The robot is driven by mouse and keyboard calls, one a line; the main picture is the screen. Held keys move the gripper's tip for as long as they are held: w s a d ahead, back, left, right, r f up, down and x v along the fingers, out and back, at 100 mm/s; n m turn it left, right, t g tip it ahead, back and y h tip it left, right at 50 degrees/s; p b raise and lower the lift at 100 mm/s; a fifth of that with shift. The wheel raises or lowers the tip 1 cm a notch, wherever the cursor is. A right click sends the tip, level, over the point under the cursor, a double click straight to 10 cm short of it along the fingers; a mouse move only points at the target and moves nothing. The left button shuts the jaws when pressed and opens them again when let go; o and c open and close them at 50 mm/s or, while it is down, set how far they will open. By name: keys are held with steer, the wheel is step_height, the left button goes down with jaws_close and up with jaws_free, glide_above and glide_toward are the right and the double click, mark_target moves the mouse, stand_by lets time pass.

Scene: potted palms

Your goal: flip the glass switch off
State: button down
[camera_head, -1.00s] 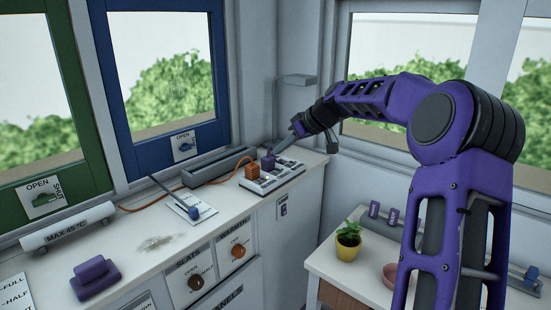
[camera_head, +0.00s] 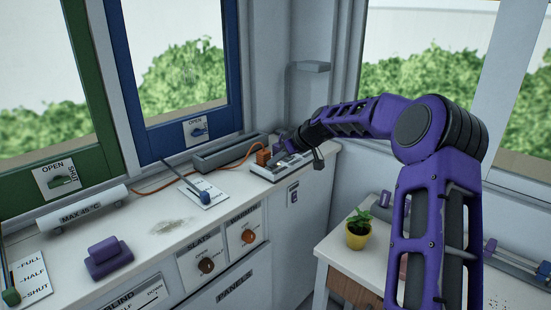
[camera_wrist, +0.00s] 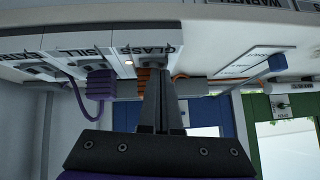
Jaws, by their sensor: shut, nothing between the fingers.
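The switch strip (camera_head: 262,172) lies at the counter's far right end. In the wrist view, which is upside down, the strip (camera_wrist: 110,42) has sections labelled GLASS and SILL and one partly cut off. My gripper (camera_wrist: 155,72) is shut and empty, its fingertips over the GLASS section. The fingers hide most of the glass switch there, so I cannot tell its position or whether they touch it. In the head view my gripper (camera_head: 281,158) is low over the strip, just right of an orange plug (camera_head: 263,157). A purple plug (camera_wrist: 98,84) sits at SILL in the wrist view.
A grey trough (camera_head: 225,154) runs behind the strip, by the wall. An orange cord (camera_head: 235,158) crosses it. A card with a blue-tipped lever (camera_head: 205,197) lies left on the counter. A potted plant (camera_head: 358,230) stands on the lower table at right.

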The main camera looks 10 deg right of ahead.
steer(key=f+b, duration=0.1)
steer(key=b, duration=0.1)
steer(key=shift+s+a+h+b, duration=0.1)
steer(key=shift+h+b, duration=0.2)
steer(key=shift+r+p, duration=0.3)
steer(key=shift+f, duration=0.1)
steer(key=shift+w+d, duration=0.5)
steer(key=shift+d, duration=0.2)
steer(key=shift+p, duration=0.3)
